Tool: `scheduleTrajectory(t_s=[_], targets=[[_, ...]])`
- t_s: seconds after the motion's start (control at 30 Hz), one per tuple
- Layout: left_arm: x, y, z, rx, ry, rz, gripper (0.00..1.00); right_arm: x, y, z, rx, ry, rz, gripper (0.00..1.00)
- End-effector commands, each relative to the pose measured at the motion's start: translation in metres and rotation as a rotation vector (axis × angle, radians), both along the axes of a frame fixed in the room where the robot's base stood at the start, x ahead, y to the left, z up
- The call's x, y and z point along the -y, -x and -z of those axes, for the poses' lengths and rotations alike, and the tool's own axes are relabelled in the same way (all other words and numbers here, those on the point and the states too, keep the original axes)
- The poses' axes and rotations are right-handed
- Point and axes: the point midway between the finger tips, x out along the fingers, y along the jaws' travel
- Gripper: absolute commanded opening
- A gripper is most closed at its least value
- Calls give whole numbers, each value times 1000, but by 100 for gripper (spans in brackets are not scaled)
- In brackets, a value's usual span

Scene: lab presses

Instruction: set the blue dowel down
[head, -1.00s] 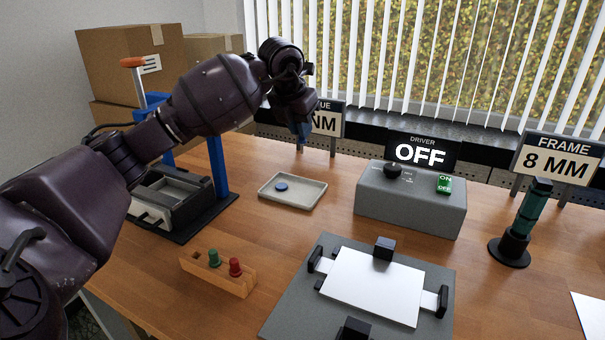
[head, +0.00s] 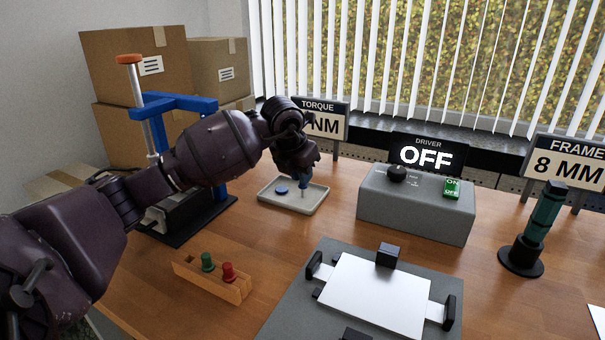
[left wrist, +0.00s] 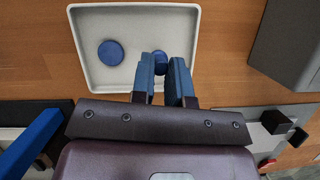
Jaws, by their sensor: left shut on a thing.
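My left gripper (head: 304,180) points down over the right part of the shallow pale tray (head: 318,205). The left wrist view shows the tray too (left wrist: 84,30). Its blue fingers (left wrist: 162,82) are shut on the blue dowel (left wrist: 161,57), whose rounded blue top shows between them. In the head view a thin pale shaft (head: 303,194) shows below the fingers; I cannot tell whether it touches the tray floor. A round blue piece (head: 281,190) lies in the tray's left part, apart from the gripper, and shows in the left wrist view (left wrist: 111,53). My right gripper is not in view.
A wooden rack (head: 212,282) holds a green dowel (head: 207,261) and a red dowel (head: 228,271). A grey driver box (head: 415,210) stands right of the tray, its sign reading OFF. A blue-framed press (head: 190,104) stands left. A plate fixture (head: 375,295) is in front.

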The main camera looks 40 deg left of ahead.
Motion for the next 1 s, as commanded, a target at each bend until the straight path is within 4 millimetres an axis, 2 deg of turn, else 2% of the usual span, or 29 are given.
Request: scheduleTrajectory(t_s=[0.27, 0.3, 0.47, 0.77, 0.87, 1.0], targets=[[0, 0, 1, 0, -1, -1, 0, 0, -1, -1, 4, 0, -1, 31], [0, 0, 2, 1, -1, -1, 18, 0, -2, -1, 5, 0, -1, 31], [0, 0, 1, 1, 0, -1, 40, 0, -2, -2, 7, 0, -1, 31], [0, 0, -1, 2, 0, -1, 40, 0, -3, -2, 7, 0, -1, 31], [0, 2, -10, 6, 0, 0, 40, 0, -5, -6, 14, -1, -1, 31], [0, 10, -32, 10, -2, 0, 40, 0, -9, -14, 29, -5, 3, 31]])
